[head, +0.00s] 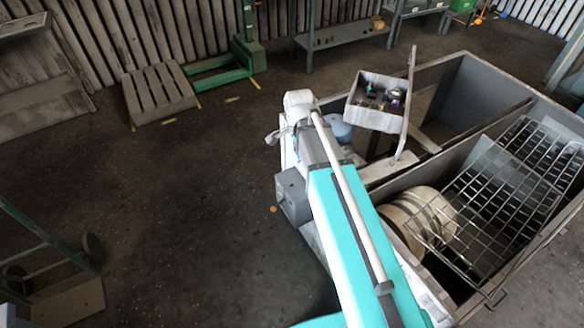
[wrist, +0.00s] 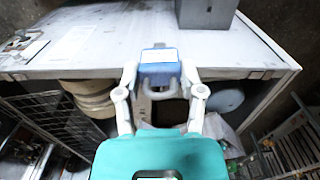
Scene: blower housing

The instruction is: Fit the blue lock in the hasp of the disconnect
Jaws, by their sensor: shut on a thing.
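The blue lock (wrist: 158,57) has a pale label on its body and a grey shackle toward me in the wrist view. My gripper (wrist: 159,76) is shut on it, one pale finger on each side. The lock is in front of a pale panel of the housing. A grey box (wrist: 207,12), which looks like the disconnect, is on that panel beyond the lock and to its right, apart from it. In the head view a grey box (head: 292,195) is on the housing's side beside my arm. I cannot make out the hasp in either view.
The open housing (head: 520,95) holds round tan rolls (head: 437,205) and a wire grid (head: 500,200).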

